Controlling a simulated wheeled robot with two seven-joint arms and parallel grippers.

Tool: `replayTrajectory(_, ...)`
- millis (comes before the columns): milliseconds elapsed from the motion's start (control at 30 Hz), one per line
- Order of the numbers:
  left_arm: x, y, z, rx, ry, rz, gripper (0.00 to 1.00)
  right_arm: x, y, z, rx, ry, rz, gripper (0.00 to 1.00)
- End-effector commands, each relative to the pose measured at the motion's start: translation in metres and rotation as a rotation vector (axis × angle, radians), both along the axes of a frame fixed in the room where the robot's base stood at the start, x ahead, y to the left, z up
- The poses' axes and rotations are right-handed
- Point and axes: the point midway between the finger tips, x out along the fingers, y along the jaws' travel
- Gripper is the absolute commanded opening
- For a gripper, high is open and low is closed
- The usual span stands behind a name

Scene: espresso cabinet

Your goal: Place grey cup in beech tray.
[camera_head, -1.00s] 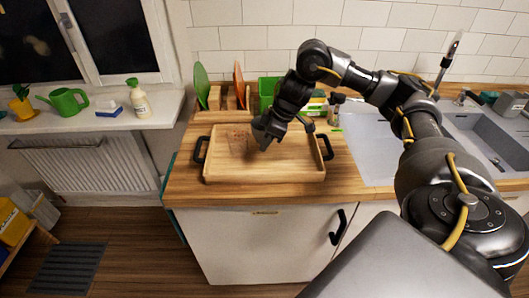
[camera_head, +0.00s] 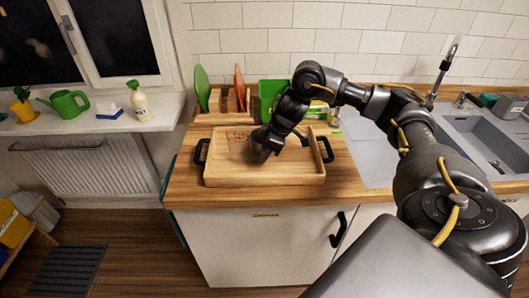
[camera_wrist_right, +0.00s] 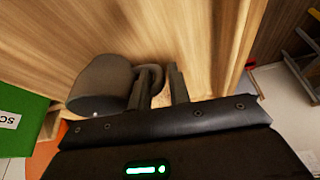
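The grey cup (camera_wrist_right: 100,86) shows at the left in the right wrist view, its handle between the two fingers of my right gripper (camera_wrist_right: 158,90). The fingers appear shut on the handle. I cannot tell whether the cup touches the tray floor. My left gripper is not in view.
Behind are a green board (camera_head: 202,88), an orange board (camera_head: 240,86) and a green box (camera_head: 270,92). The sink (camera_head: 480,138) is at the right.

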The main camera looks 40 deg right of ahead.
Motion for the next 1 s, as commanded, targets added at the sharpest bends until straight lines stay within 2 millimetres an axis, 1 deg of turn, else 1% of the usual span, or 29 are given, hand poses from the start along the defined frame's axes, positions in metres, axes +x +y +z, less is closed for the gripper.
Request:
replayTrajectory(33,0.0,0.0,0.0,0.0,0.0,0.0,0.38,0.0,0.0,0.0,0.0,0.0,0.0,0.26)
replayTrajectory(100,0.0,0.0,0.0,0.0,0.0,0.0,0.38,0.0,0.0,0.0,0.0,0.0,0.0,0.33)
replayTrajectory(333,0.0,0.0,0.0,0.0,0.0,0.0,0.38,0.0,0.0,0.001,0.0,-0.001,0.0,0.33)
replayTrajectory(467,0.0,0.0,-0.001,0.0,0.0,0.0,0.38,0.0,-0.001,0.008,0.0,-0.004,0.0,0.33)
replayTrajectory(600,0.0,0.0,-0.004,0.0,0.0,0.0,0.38,-0.006,-0.007,0.027,0.0,-0.007,0.0,0.33)
replayTrajectory(800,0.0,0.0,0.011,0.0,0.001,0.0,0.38,-0.019,-0.02,0.073,-0.002,-0.006,-0.001,0.33)
replayTrajectory(900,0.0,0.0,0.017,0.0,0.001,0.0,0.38,-0.024,-0.024,0.091,-0.002,-0.006,-0.001,0.33)
replayTrajectory(1000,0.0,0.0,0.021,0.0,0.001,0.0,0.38,-0.029,-0.028,0.103,-0.001,-0.004,0.0,0.33)
